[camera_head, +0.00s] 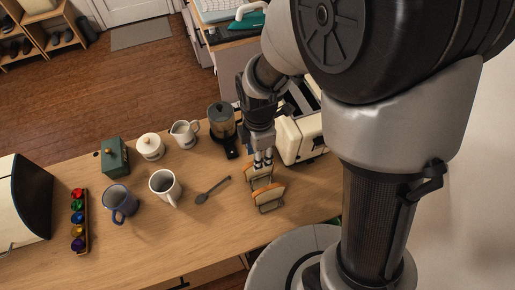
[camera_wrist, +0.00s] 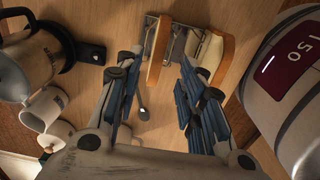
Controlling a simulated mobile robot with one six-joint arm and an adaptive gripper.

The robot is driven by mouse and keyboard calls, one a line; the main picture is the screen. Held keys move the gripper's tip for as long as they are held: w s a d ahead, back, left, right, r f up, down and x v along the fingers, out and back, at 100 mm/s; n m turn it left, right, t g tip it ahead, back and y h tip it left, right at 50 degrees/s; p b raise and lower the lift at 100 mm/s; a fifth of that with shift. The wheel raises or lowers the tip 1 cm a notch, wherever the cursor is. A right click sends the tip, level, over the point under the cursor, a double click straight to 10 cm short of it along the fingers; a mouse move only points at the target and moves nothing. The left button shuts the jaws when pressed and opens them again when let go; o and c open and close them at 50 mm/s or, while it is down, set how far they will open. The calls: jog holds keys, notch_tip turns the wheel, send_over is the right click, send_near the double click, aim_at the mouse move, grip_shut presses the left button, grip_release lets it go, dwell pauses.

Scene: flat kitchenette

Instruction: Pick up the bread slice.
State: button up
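Two bread slices stand upright in a small metal rack. The front slice (camera_head: 270,194) is on the near side in the head view; the rear slice (camera_head: 262,172) is right below my gripper (camera_head: 263,161). In the wrist view, one slice (camera_wrist: 157,50) lies in line with the gap between the fingertips of my gripper (camera_wrist: 161,58), and the other slice (camera_wrist: 218,58) is to the right, beyond the right finger. The wire rack (camera_wrist: 178,45) shows between them. My gripper is open and points down, with nothing held. Whether the fingers touch the bread is unclear.
A cream toaster (camera_head: 301,138) stands close on the right of my gripper. A French press (camera_head: 221,121) is close on the left. A spoon (camera_head: 212,189), white mug (camera_head: 164,187) and blue-rimmed mug (camera_head: 121,205) lie farther left. The front counter (camera_head: 200,235) is clear.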

jog(key=shift+w+f+b, duration=0.15)
jog(key=shift+f+b, duration=0.25)
jog(key=shift+f, duration=1)
jog(key=shift+w+f+b, duration=0.1)
jog(key=shift+f+b, duration=0.3)
jog(key=shift+f, duration=0.95)
grip_shut()
